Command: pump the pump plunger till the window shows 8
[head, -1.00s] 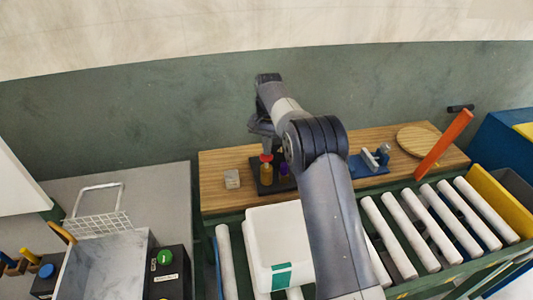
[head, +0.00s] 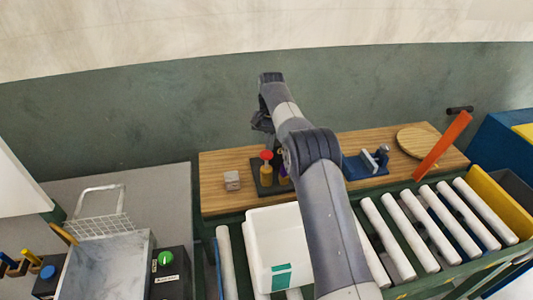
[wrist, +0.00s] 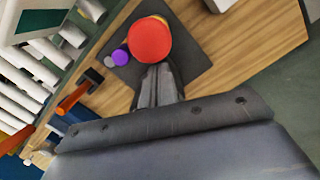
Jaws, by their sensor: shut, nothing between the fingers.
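The pump has a red round plunger top (head: 266,155) on a yellow body (head: 266,172). It stands upright on a dark plate (head: 263,190) on the wooden bench. My gripper (head: 263,126) is just above the red top, with a gap visible between them. In the wrist view the red top (wrist: 150,40) lies just beyond the tips of my gripper (wrist: 158,72), which is shut and empty. A purple knob (wrist: 120,57) is beside the red top on the same plate. No window with a readable number shows.
A small pale block (head: 232,180) lies left of the plate. A blue fixture (head: 366,164), a round wooden board (head: 417,139) and an orange bar (head: 443,145) are to the right.

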